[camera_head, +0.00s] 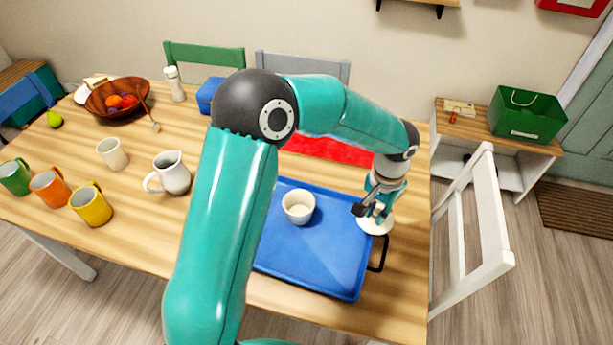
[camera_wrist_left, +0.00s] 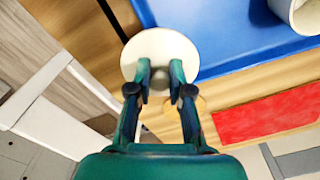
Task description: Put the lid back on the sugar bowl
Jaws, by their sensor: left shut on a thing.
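The sugar bowl (camera_head: 298,207) is a small open white bowl on the blue tray (camera_head: 320,262). Part of it also shows at the top right of the left wrist view (camera_wrist_left: 305,14). The lid (camera_head: 376,222) is a round white disc at the tray's right edge, right of the bowl. In the left wrist view the lid (camera_wrist_left: 150,50) lies between my fingertips, with a knob at its middle. My left gripper (camera_head: 375,211) is shut on the lid's knob. Whether the lid touches the tray rim, I cannot tell. My right gripper is not in view.
A white jug (camera_head: 172,173), a white cup (camera_head: 112,154) and coloured mugs (camera_head: 91,206) stand on the left of the table. A red mat (camera_head: 325,147) lies behind the tray. A white chair (camera_head: 485,220) stands at the right. The tray's dark handle (camera_head: 379,256) is near the lid.

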